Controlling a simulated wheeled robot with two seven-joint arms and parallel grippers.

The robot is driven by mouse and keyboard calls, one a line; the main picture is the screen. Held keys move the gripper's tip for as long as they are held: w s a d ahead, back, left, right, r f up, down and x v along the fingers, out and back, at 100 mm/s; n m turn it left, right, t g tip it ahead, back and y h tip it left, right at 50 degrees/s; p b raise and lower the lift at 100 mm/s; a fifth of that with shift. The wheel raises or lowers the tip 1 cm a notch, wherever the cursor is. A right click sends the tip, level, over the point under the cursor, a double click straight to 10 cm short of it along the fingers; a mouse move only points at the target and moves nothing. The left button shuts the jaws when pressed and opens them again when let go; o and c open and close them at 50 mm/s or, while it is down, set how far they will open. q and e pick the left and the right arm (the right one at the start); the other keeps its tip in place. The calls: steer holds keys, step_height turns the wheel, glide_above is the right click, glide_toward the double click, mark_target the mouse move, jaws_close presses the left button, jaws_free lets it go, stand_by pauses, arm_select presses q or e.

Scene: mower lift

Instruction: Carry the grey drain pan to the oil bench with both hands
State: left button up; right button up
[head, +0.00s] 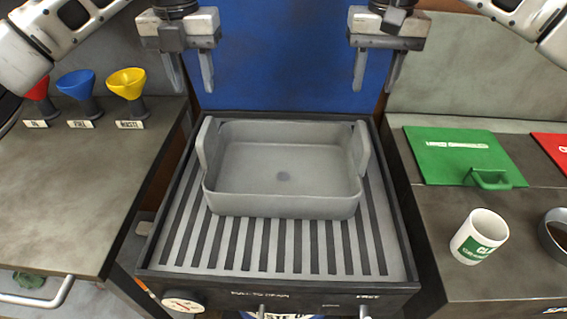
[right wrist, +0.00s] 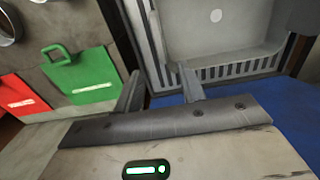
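The grey drain pan (head: 283,200) sits upright and empty on a slatted grate (head: 200,245) in the middle of the head view. It has a raised handle on its left side and one on its right. My left gripper (head: 191,78) hangs open and empty beyond the pan, above its left handle in the picture. My right gripper (head: 376,75) hangs open and empty beyond the right handle. Neither gripper touches the pan. In the right wrist view the pan (right wrist: 225,45) shows partly at the upper right, and the right fingers (right wrist: 160,88) stand apart with nothing between them.
On the left bench (head: 85,190) stand red, blue and yellow funnels (head: 127,85) with labels. On the right bench are a green board with a handle (head: 460,155), a red one (head: 552,146), a white mug (head: 480,237) and a round container (head: 555,235). A blue panel (head: 285,60) lies behind the grate.

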mark_target(208, 146)
arm_select(q)
step_height(208, 146, down, 16)
steer(key=shift+r, duration=0.15)
arm_select(e)
step_height(208, 146, down, 16)
steer(key=shift+r, duration=0.1)
arm_select(q)
jaws_close()
arm_select(e)
jaws_close()
arm_select(q)
steer(key=shift+r, duration=0.1)
arm_select(e)
steer(key=shift+r, duration=0.1)
